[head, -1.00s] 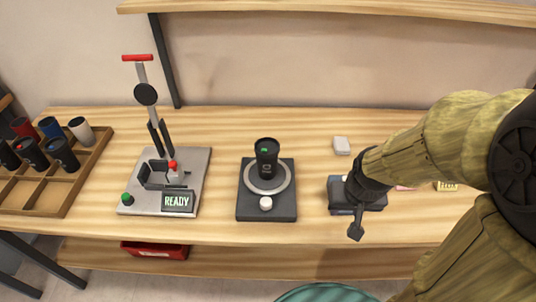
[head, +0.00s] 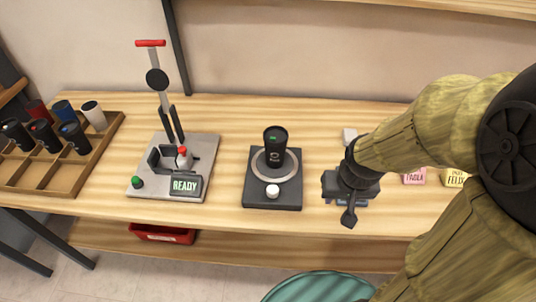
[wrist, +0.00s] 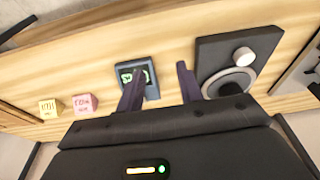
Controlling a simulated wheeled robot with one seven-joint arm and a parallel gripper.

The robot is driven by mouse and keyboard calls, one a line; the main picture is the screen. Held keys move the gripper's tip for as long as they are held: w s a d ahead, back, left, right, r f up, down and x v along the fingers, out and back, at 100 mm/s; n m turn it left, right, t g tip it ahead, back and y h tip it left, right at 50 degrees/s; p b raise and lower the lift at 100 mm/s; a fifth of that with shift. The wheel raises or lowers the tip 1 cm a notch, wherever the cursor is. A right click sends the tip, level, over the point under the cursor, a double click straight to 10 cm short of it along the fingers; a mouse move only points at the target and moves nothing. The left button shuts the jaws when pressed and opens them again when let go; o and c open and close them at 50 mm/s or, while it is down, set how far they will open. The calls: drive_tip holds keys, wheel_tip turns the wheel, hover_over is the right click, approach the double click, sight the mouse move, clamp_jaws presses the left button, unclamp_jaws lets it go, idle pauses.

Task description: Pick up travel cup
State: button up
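A black travel cup (head: 275,145) with a small green mark stands upright on the round plate of a dark base (head: 272,193) in the head view. More cups, including a black one with a blue mark (head: 75,137), stand in a wooden tray (head: 62,188) at the left. My gripper (head: 348,217) is empty, to the right of the cup's base and over a small device. In the wrist view, my gripper's two fingers (wrist: 160,74) are apart. The dark base (wrist: 238,42) shows there at the right; the cup is not clearly visible.
The device (wrist: 137,76) has a green display. A grey press (head: 170,180) reading READY, with a tall red handle, stands left of the cup. Pink (head: 413,176) and yellow (head: 456,178) blocks lie at the right. A red bin (head: 162,233) sits on the lower shelf.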

drive_tip(key=o, duration=0.7)
drive_tip(key=shift+w+a, duration=0.25)
drive_tip(key=shift+a, duration=0.05)
drive_tip(key=o, duration=0.3)
drive_tip(key=w+a+t, duration=0.1)
drive_tip(key=w+a, duration=0.1)
drive_tip(key=a, duration=0.1)
drive_tip(key=w+a+t, duration=0.1)
drive_tip(key=w+a, duration=0.2)
drive_tip(key=w+a+f+m+t+y+p, duration=0.1)
drive_tip(key=w+a, duration=0.1)
drive_tip(key=a, duration=0.1)
drive_tip(key=shift+w+a, duration=0.1)
drive_tip(key=shift+w, duration=0.2)
drive_tip(key=shift+o, duration=0.2)
drive_tip(key=m+t+h, duration=0.2)
drive_tip(key=m+t, duration=0.1)
drive_tip(key=t, duration=0.2)
approach(267, 156)
drive_tip(key=x, duration=0.4)
drive_tip(key=shift+w+p, duration=0.2)
drive_tip(key=shift+p, duration=0.2)
drive_tip(key=s+a+r+m+t+h+p, duration=0.1)
drive_tip(key=s+a+r+t+h, duration=0.2)
drive_tip(key=s+t+h, duration=0.2)
drive_tip(key=s+h, duration=0.1)
drive_tip(key=s, duration=0.2)
drive_tip(key=shift+a+r+t+h, duration=0.2)
drive_tip(key=shift+a+t+h, duration=0.1)
drive_tip(key=shift+t, duration=0.1)
